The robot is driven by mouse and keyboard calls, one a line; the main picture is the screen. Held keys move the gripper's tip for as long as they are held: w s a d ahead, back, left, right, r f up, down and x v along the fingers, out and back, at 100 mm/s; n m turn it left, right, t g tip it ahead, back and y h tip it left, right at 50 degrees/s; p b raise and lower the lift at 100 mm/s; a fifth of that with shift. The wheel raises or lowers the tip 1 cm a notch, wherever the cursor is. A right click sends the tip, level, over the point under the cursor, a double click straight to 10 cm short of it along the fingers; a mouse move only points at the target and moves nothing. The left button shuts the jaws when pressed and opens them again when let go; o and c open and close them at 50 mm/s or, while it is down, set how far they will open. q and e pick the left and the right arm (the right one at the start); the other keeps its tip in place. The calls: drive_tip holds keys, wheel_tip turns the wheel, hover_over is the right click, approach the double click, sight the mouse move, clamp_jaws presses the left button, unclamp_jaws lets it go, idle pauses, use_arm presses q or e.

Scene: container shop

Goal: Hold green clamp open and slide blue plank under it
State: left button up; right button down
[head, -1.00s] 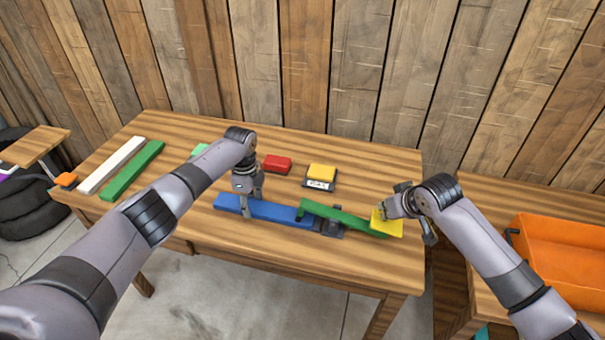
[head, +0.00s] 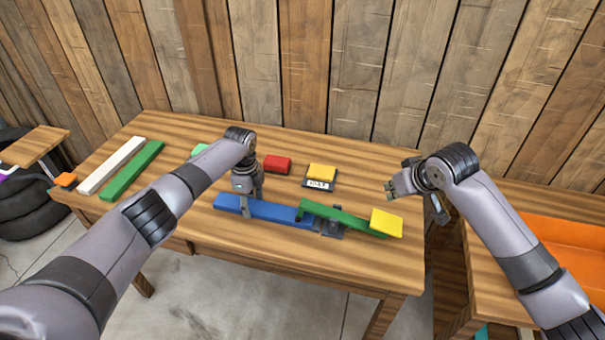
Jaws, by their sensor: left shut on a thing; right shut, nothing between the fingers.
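The blue plank (head: 270,210) lies flat on the table, its right end at the green clamp. The green clamp (head: 343,217) is a green lever on a dark metal base (head: 329,227), with a yellow pad (head: 387,221) at its right end. The lever slopes down to the right, its left end over the plank's right end. How far under it the plank reaches is hidden. My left gripper (head: 246,212) is shut on the blue plank near its left part. My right gripper (head: 391,188) is shut and empty, above and apart from the yellow pad.
On the wooden table (head: 200,240), a red block (head: 277,164) and a yellow block on a dark base (head: 321,174) stand behind the plank. White (head: 112,165) and green (head: 133,170) planks lie at left. An orange bin (head: 555,260) stands on the right table.

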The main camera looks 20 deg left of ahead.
use_arm(q)
drive_tip(key=shift+w+d+r, duration=0.1)
drive_tip(key=o, duration=1.3)
drive_tip(key=shift+o, duration=0.5)
